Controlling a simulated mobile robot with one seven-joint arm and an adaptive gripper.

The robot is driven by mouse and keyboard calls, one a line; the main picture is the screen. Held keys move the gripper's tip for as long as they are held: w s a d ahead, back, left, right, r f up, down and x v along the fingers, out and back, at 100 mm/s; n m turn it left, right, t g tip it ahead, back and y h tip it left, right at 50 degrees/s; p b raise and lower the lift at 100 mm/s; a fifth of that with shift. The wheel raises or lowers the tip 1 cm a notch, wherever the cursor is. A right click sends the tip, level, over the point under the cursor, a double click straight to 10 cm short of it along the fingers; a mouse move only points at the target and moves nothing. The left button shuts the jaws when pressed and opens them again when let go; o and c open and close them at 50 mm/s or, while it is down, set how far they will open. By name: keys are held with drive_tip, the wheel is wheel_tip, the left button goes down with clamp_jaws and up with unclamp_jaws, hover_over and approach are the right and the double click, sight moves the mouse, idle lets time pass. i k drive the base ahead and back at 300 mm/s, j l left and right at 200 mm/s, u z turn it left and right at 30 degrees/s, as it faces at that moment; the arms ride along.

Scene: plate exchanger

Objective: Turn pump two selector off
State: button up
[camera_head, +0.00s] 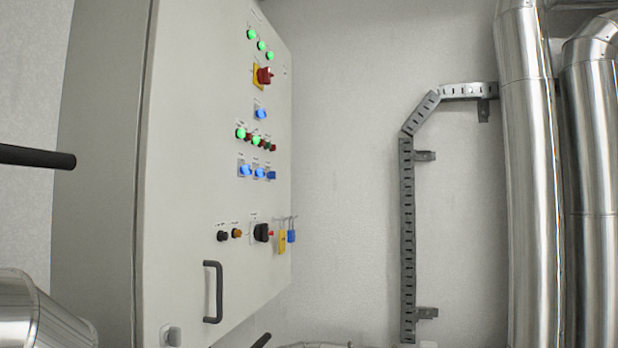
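A light grey control cabinet (190,120) stands at the left, its front panel seen at a steep angle. Three blue selector knobs sit in a row on it: a left one (246,170), a middle one (260,172) and a right one (271,175). A single blue knob (261,113) sits higher up. The labels are too small to read, so I cannot tell which knob is the pump two selector, nor their exact settings. Green lamps (256,140) glow above the row of three. My gripper is not in view.
A red switch on a yellow plate (264,76), a black rotary switch (261,232), padlocks (282,240) and a door handle (213,292) are on the panel. A cable tray (407,220) and metal pipes (530,180) stand right. A dark rod (40,157) juts in at left.

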sight(260, 173)
drive_tip(key=i+z, duration=0.1)
drive_tip(key=i, duration=1.05)
